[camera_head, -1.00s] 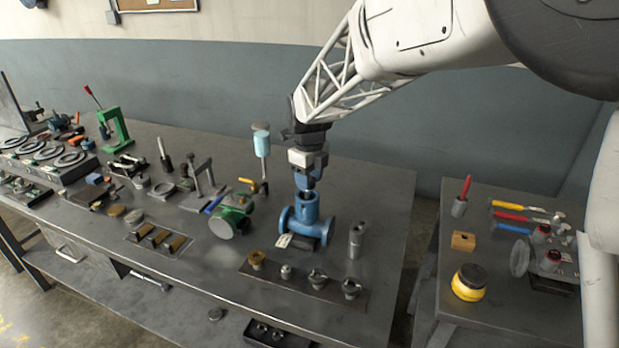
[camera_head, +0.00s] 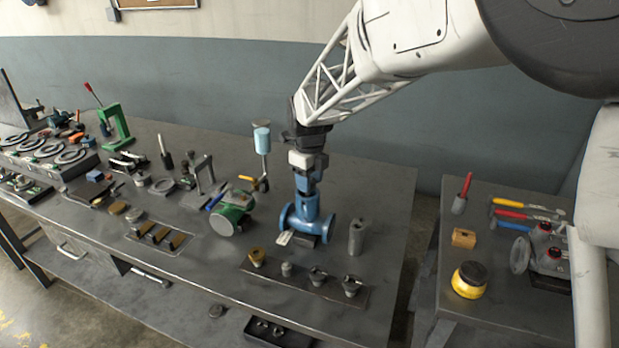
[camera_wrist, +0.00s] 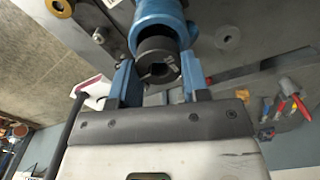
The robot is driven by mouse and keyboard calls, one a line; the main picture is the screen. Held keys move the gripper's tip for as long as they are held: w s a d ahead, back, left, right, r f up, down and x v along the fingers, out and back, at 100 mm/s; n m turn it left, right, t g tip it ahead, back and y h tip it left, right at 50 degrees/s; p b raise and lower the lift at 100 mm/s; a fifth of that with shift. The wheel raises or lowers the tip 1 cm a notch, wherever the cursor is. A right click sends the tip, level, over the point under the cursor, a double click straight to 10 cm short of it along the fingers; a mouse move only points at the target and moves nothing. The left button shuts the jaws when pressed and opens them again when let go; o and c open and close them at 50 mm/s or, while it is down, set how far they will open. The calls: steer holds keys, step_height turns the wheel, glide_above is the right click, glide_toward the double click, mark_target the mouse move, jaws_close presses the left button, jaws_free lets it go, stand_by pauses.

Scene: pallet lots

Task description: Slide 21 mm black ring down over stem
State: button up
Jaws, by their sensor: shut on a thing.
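The blue valve body (camera_head: 307,222) stands upright on the bench, with a flange at each side. My gripper (camera_head: 306,188) is directly above its neck, fingers pointing down. In the wrist view my gripper (camera_wrist: 159,76) has its two blue fingers on either side of the black ring (camera_wrist: 153,48), shut on it. The ring is at the mouth of the blue neck (camera_wrist: 160,12), partly inside its outline. A grey shape shows in the ring's hole; I cannot tell if it is the stem. How far down the ring sits is hidden.
In front of the valve is a dark plate (camera_head: 300,281) with several small fittings. A grey cylinder (camera_head: 356,238) stands to its right, and a green valve (camera_head: 232,217) lies to its left. A light blue cylinder on a post (camera_head: 262,140) rises behind.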

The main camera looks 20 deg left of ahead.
steer(key=shift+f, duration=0.65)
stand_by(0.4)
steer(key=o, duration=1.4)
steer(key=shift+o, duration=0.2)
steer(key=shift+r, duration=0.1)
steer(key=shift+r, duration=3.4)
steer(key=shift+d, duration=0.1)
